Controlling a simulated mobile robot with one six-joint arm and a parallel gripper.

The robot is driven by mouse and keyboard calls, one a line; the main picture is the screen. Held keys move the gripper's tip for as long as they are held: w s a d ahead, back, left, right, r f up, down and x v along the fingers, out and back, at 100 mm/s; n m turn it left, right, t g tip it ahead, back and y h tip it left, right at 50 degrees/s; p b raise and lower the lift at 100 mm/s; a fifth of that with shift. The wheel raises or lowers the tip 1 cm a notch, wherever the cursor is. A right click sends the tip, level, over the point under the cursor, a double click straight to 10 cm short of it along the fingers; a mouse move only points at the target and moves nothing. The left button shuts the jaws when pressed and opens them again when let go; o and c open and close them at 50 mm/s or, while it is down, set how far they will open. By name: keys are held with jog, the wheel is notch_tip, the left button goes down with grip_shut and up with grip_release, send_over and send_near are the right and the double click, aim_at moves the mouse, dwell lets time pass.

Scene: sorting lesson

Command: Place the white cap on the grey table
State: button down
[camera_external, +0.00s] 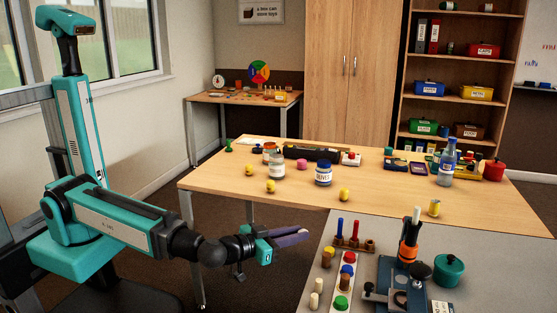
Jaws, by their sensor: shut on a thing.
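My gripper (300,236) reaches in from the left, just off the left edge of the grey table (496,250). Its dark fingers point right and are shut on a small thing. That thing is mostly hidden between the fingers and too small to make out, so I cannot tell from this view whether it is the white cap. I do not clearly see a white cap elsewhere. The grey table stands at the front right, and its right half has bare surface.
On the grey table are a rack with coloured pegs (354,244), a white strip of coloured pieces (344,282), a dark device (402,280) and a green pot (448,270). The wooden table (390,192) behind holds jars, yellow pieces and a bottle (447,163).

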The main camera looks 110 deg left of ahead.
jog(key=s+d+r, duration=0.1)
jog(key=s+d, duration=0.2)
jog(key=d, duration=0.4)
jog(key=s+d+r, duration=0.1)
jog(key=s+d, duration=0.2)
jog(key=d, duration=0.4)
jog(key=shift+n+g+y, duration=0.3)
jog(key=r+p, duration=0.1)
jog(key=p, duration=0.3)
jog(key=r+p, duration=0.2)
jog(key=p, duration=0.2)
jog(key=r+p, duration=0.1)
jog(key=p, duration=0.3)
jog(key=shift+w+a+r+p, duration=0.15)
jog(key=shift+a+r+p, duration=0.1)
jog(key=shift+p, duration=0.1)
